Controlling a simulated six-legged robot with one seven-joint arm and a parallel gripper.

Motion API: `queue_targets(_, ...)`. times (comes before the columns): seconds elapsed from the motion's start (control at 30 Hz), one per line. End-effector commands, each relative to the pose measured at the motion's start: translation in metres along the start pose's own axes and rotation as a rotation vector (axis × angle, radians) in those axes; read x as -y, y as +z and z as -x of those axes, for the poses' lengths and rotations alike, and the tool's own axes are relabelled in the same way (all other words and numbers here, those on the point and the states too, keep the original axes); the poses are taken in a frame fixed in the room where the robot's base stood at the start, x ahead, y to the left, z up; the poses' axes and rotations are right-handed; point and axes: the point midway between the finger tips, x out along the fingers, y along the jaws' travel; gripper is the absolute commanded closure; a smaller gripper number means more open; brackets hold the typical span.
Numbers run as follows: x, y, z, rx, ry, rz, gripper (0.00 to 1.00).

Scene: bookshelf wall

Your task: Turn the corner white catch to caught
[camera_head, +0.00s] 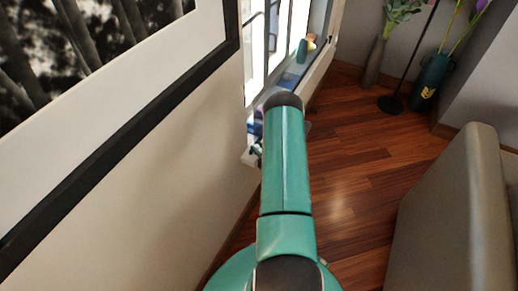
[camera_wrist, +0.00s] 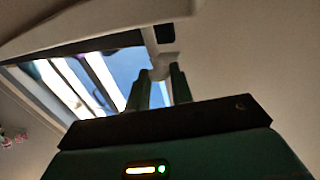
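A white catch (camera_wrist: 160,66) shows in the wrist view, at the corner of a white frame beside the bright window panes. My gripper (camera_wrist: 161,73) points up at it, with its two dark green fingers apart. The catch's lower end is at the fingertips, between them in the picture. I cannot tell whether either finger touches it. In the head view my teal arm stretches towards the window and hides the gripper. The catch cannot be made out there.
The window (camera_head: 277,45) has a sill with small objects, including a green cup (camera_head: 302,51). A framed picture (camera_head: 110,105) hangs on the left wall. Vases (camera_head: 430,78) stand on the floor at the back right. A grey seat (camera_head: 455,215) stands at right. Wooden floor (camera_head: 345,190) between is clear.

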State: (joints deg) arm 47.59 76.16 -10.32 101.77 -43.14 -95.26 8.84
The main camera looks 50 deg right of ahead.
Motion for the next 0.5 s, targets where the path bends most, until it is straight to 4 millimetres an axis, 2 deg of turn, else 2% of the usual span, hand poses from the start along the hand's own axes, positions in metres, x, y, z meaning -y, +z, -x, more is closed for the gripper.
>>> queue_targets(0.27,0.0005,0.0001,0.0003,0.000,0.022,0.000,1.00)
queue_targets(0.5,0.0027,0.0003,0.0002,0.001,0.122,-0.003,1.00)
